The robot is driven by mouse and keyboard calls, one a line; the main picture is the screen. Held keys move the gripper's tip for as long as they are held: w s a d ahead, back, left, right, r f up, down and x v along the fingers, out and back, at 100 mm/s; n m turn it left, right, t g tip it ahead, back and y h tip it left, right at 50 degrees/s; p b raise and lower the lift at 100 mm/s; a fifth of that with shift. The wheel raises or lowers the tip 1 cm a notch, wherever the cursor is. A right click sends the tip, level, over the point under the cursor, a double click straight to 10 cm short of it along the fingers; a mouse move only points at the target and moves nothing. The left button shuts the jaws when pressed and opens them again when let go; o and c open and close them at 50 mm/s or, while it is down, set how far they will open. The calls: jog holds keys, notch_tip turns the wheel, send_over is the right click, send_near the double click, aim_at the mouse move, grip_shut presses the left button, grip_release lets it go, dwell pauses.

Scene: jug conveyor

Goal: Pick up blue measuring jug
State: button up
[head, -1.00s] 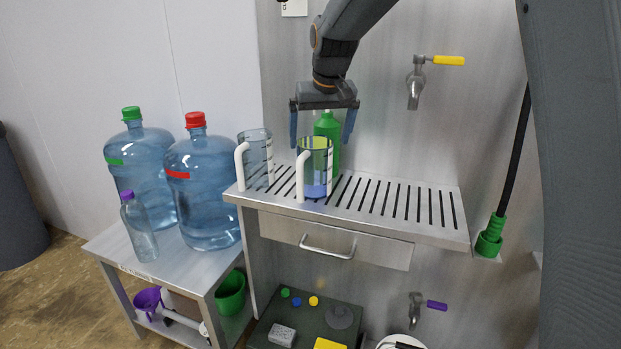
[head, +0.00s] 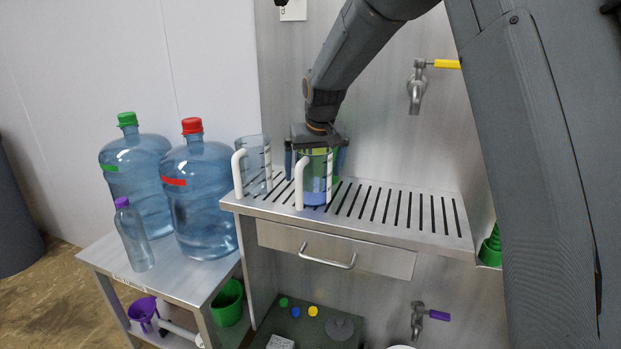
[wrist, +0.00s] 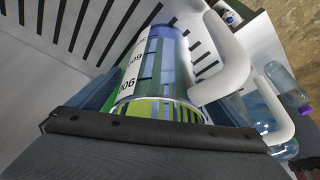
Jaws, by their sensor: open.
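A clear measuring jug with a white handle, dark marks and a blue lower part (head: 317,186) stands upright on the slotted shelf. In the wrist view the jug (wrist: 157,70) fills the middle, its handle on the right and its open rim close to the camera. My gripper (head: 316,163) points down at the jug's upper part, with one finger on each side. In the wrist view my gripper (wrist: 160,100) is open around the jug; I cannot tell whether either finger touches it.
A second clear jug (head: 257,168) with a white handle stands close on the left of the shelf (head: 410,229). Large water bottles (head: 199,195) stand on the lower table at left. A tap (head: 417,87) juts from the wall. The shelf's right part is clear.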

jog(key=shift+w+f, duration=0.15)
jog(key=shift+f, duration=0.3)
jog(key=c, duration=1.1)
jog(key=shift+c, duration=0.7)
jog(key=shift+r+p, duration=0.4)
jog(key=shift+p, duration=0.1)
